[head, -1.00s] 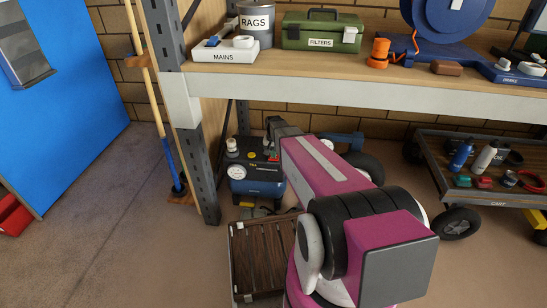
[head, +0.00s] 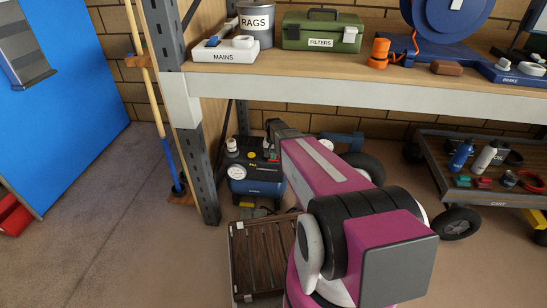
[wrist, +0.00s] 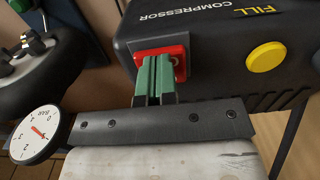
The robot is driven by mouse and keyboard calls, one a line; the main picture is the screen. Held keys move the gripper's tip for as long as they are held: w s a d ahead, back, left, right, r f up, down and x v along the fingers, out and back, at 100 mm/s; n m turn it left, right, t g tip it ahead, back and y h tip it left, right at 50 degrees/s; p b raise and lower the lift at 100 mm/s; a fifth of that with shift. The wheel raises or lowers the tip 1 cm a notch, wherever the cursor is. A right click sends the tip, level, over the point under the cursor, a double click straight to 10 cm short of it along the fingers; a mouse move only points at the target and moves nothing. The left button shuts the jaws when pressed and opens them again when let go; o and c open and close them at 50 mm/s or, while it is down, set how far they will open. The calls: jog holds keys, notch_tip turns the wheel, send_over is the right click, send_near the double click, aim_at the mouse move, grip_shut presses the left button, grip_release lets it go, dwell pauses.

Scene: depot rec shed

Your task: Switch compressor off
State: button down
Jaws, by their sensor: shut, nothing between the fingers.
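The compressor (head: 258,180) stands on the floor under the shelf, a blue tank with a dark top housing and a round gauge. In the wrist view its dark housing (wrist: 220,30) carries the words FILL and COMPRESSOR upside down. A red switch (wrist: 181,68) sits on the housing, with a round yellow button (wrist: 267,56) to its right. My gripper (wrist: 156,66) is shut and empty, its green fingertips at the red switch and covering its middle. I cannot tell whether they touch it or how the switch is set. In the head view my arm hides part of the compressor.
A pressure gauge (wrist: 36,134) shows lower left in the wrist view. A dark slatted crate (head: 262,260) lies in front of the compressor. The shelf edge (head: 350,88) runs above, its post (head: 201,165) stands left, and a loaded cart (head: 490,190) stands right.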

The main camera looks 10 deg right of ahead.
jog(key=shift+f, duration=0.1)
jog(key=shift+r, duration=3.5)
jog(key=s+r+n, duration=0.1)
jog(key=s+r, duration=0.2)
jog(key=s, duration=0.7)
jog(key=s+r+n, duration=0.2)
jog(key=s+r, duration=0.1)
jog(key=s, duration=0.8)
jog(key=shift+s+n, duration=0.2)
jog(key=shift+n, duration=0.1)
